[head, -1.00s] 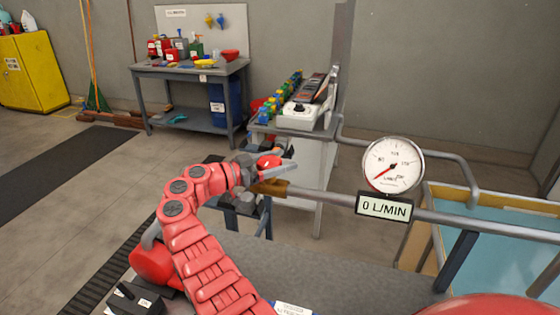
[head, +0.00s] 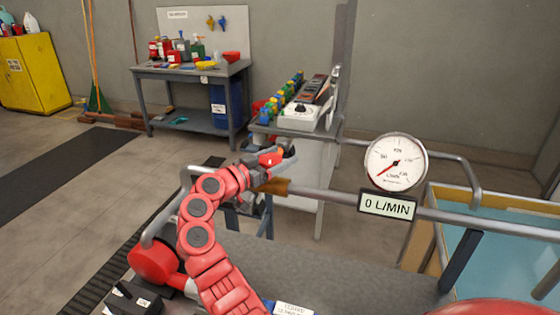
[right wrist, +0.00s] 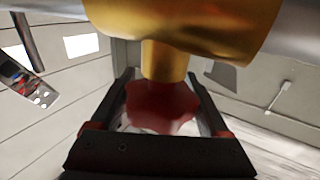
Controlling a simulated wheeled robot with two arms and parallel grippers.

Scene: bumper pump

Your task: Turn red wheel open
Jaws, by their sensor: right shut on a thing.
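The red wheel (head: 268,158) is small and sits above a brass valve body (head: 274,186) on the grey pipe. In the right wrist view the red wheel (right wrist: 161,107) lies between the two dark jaws, joined by a short stem to the brass body (right wrist: 185,30). My right gripper (head: 278,157) is shut on the wheel, with its red arm reaching up from the bottom. The fingers partly hide the wheel in the head view. The round flow gauge (head: 396,162) has a display (head: 387,205) reading 0 L/MIN. My left gripper is out of view.
The pipe (head: 330,197) runs right from the valve towards a tank (head: 500,250) with pale blue contents. A side bench (head: 290,133) with a white box and coloured parts stands just behind the gripper. A workbench (head: 190,72) stands further back. Floor at left is mostly clear.

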